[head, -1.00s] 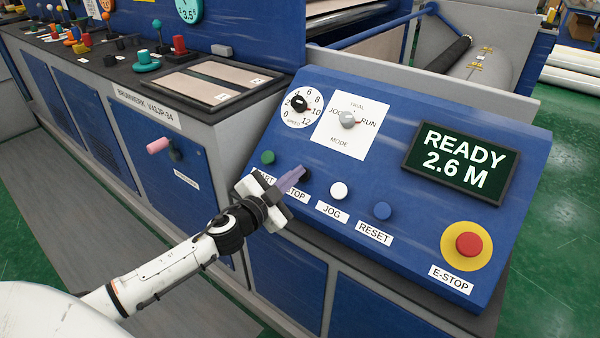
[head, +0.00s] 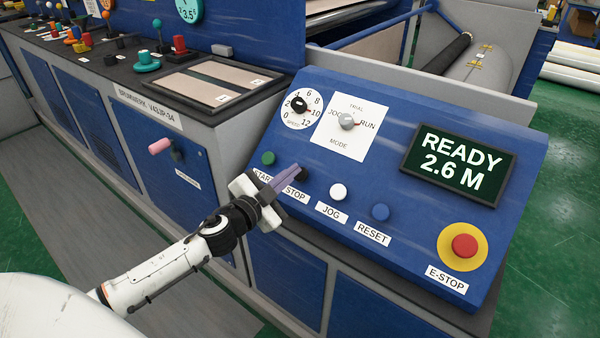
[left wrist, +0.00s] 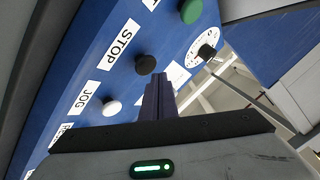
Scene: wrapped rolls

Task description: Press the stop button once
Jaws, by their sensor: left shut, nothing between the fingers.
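The black stop button (head: 303,174) is on the sloping blue control panel, above its white STOP label (head: 296,195). My left gripper (head: 294,169) is shut and empty, its purple-grey fingers pointing at the button and partly covering it in the head view. In the left wrist view the stop button (left wrist: 146,64) shows whole, just beyond the tips of the shut fingers (left wrist: 157,78). I cannot tell whether the tips touch it. My right gripper is not in view.
The green start button (head: 268,158) is left of the stop button; the white jog button (head: 338,191) and blue reset button (head: 380,212) are to its right. The red E-stop (head: 465,246) is farther right. The display (head: 459,164) reads READY 2.6 M.

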